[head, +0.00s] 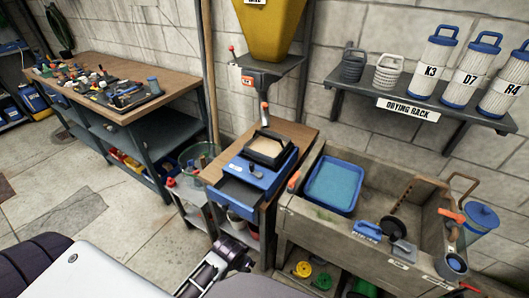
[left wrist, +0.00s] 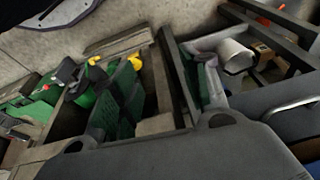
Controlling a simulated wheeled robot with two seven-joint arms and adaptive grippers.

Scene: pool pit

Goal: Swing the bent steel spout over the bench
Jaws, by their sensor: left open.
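A yellow hopper (head: 272,28) hangs at the top of the head view with a grey metal funnel (head: 268,72) below it. My left gripper (head: 238,254) is open, low in the head view in front of the bench, well below and apart from the spout. The left wrist view does not show the spout. My right gripper is not in view.
A blue box with a framed tray (head: 268,148) and pulled-out drawer (head: 240,193) takes up the bench. A stone sink (head: 385,235) with a blue basin (head: 334,186) stands to the right. A filter rack (head: 420,105) is on the wall.

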